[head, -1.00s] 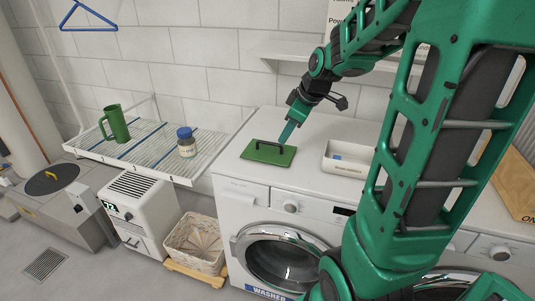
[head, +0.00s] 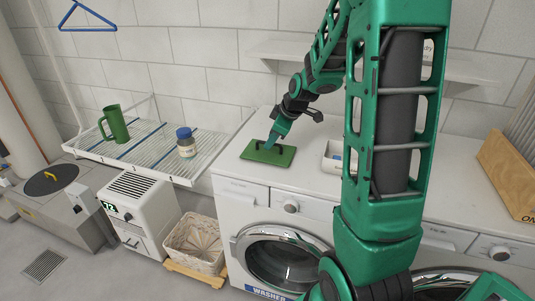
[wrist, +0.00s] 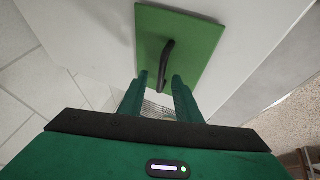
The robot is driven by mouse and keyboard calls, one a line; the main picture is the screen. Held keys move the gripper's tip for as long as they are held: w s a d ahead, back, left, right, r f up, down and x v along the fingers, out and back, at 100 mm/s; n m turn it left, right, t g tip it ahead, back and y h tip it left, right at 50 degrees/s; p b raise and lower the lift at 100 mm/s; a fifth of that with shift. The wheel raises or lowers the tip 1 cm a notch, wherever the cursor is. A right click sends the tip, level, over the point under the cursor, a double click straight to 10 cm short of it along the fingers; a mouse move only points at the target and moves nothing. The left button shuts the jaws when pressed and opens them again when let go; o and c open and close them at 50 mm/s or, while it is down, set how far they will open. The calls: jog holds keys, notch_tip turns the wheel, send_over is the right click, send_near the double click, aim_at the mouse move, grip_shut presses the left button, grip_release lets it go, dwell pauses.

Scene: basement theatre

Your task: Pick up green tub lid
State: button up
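The green tub lid (head: 262,154) is a flat rectangular plate lying on top of the white washer, with a dark raised handle. In the wrist view the lid (wrist: 196,42) is ahead of my gripper, and its dark handle (wrist: 166,60) runs toward the space between my fingers. My gripper (wrist: 161,80) is open, with one finger on each side of the handle's near end. In the head view my gripper (head: 271,143) is low over the lid at the handle. I cannot tell whether the fingers touch the handle or lid.
A white box (head: 333,160) stands right of the lid. A wooden board (head: 508,180) is at the far right. A drying rack (head: 160,165) on the left holds a green mug (head: 115,124) and a blue-capped jar (head: 186,143). A wicker basket (head: 196,245) is below.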

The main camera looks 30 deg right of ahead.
jog(key=shift+x, duration=0.9)
grip_shut()
